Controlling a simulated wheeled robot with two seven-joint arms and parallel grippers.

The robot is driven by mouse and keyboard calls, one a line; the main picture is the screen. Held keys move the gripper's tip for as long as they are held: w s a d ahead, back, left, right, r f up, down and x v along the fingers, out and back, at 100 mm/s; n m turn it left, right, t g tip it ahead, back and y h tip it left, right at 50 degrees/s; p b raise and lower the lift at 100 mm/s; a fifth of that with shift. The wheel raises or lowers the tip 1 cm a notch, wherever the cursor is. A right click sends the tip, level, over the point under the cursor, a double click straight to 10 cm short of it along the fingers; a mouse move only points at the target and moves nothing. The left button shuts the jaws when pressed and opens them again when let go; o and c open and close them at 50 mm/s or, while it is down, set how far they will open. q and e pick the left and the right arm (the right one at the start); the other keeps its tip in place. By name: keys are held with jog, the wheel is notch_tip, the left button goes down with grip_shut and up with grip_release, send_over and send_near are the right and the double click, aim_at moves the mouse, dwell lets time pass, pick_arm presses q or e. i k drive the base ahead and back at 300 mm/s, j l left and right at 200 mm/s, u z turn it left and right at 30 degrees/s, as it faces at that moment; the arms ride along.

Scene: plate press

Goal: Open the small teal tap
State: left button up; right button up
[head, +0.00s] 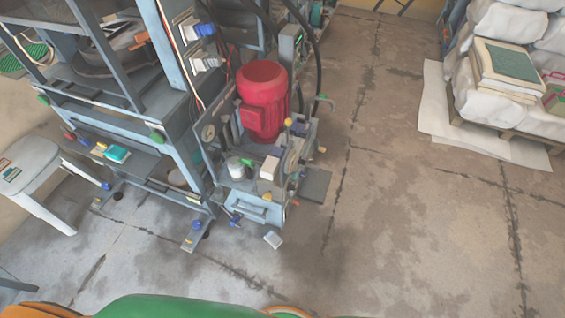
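Another small green piece (248,163) shows lower on the same unit, near a white cylinder (235,167). Both are too small for me to tell which is the teal tap or how its handle is turned. Neither of my grippers shows in the head view.
The blue-grey press frame (170,105) stands left of the pump unit, with a white stool (35,160) beside it. A pallet of white sacks (510,70) stands at the upper right. The concrete floor (420,220) is clear at the centre and lower right.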

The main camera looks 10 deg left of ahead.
aim_at(293, 175)
jog(key=i+z, duration=0.2)
jog(key=z, duration=0.25)
jog(key=i+z, duration=0.2)
jog(key=z, duration=0.3)
